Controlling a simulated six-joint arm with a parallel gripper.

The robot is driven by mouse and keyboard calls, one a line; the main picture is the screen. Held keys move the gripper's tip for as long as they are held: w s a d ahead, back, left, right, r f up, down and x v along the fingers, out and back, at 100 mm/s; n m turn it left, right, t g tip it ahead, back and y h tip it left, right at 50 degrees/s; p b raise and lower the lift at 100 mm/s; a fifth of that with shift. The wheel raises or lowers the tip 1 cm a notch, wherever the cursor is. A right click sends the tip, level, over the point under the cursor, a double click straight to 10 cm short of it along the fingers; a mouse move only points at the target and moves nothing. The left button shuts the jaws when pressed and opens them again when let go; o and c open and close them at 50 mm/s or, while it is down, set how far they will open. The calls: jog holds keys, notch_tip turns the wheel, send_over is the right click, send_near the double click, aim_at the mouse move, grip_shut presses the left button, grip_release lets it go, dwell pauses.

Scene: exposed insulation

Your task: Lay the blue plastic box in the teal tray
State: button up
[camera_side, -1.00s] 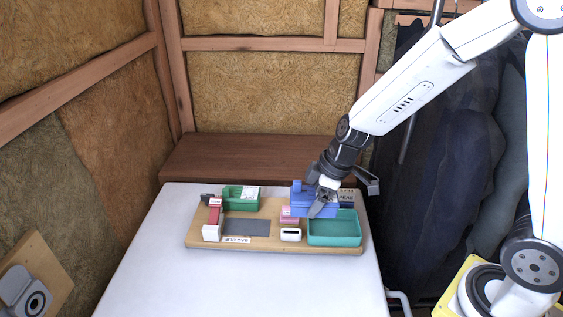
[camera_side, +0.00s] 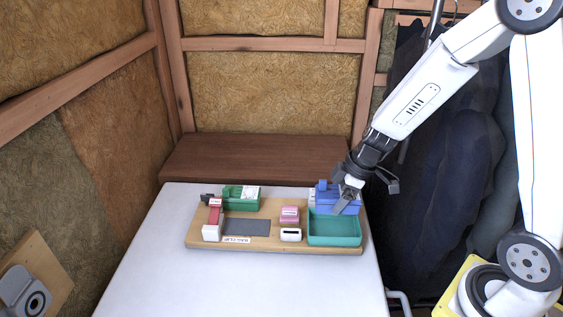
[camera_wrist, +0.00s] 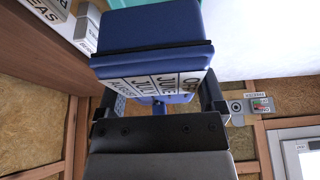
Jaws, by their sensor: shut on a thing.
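The blue plastic box (camera_side: 330,200) is held at the back edge of the teal tray (camera_side: 334,240), in the side view. My gripper (camera_side: 346,198) is shut on it. In the wrist view the blue box (camera_wrist: 152,25) fills the top middle between the fingers of my gripper (camera_wrist: 160,105), with a white strip of month labels on its near face. The inside of the teal tray looks empty. I cannot tell whether the box touches the tray's rim.
The tray stands on a wooden board (camera_side: 275,245) with a green bin (camera_side: 241,204), a red clip (camera_side: 215,213), a pink block (camera_side: 290,214), a small white box (camera_side: 291,235) and a grey pad (camera_side: 246,228). The white table (camera_side: 240,285) is clear in front.

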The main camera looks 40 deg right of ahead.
jog(key=shift+f, duration=3.6)
jog(key=o, duration=1.2)
jog(key=shift+o, duration=0.2)
jog(key=shift+r, duration=3.95)
jog(key=shift+s+a, duration=0.1)
